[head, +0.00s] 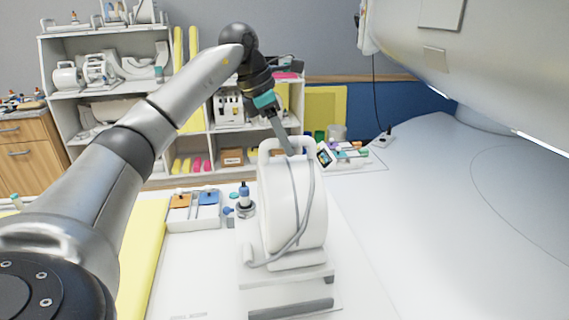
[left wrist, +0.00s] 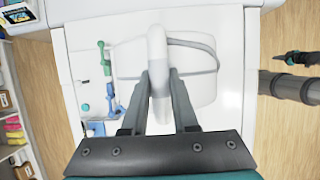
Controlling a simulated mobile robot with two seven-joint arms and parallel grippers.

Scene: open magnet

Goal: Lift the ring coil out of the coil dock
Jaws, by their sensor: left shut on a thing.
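The ring coil (head: 282,205) is a white, thick ring with a grey cable across it and a loop handle (head: 268,150) on top. It stands upright at the white coil dock (head: 290,283) on the bench; I cannot tell whether its foot touches the dock. My left gripper (head: 288,150) comes down from above and is shut on the coil's handle. In the left wrist view, the handle (left wrist: 158,62) runs between the two grey fingers (left wrist: 160,95), and the coil body is below.
The magnet's big white housing (head: 490,60) overhangs the right. A shelf unit (head: 100,115) stands behind. The white surface at right (head: 430,240) is mostly clear.

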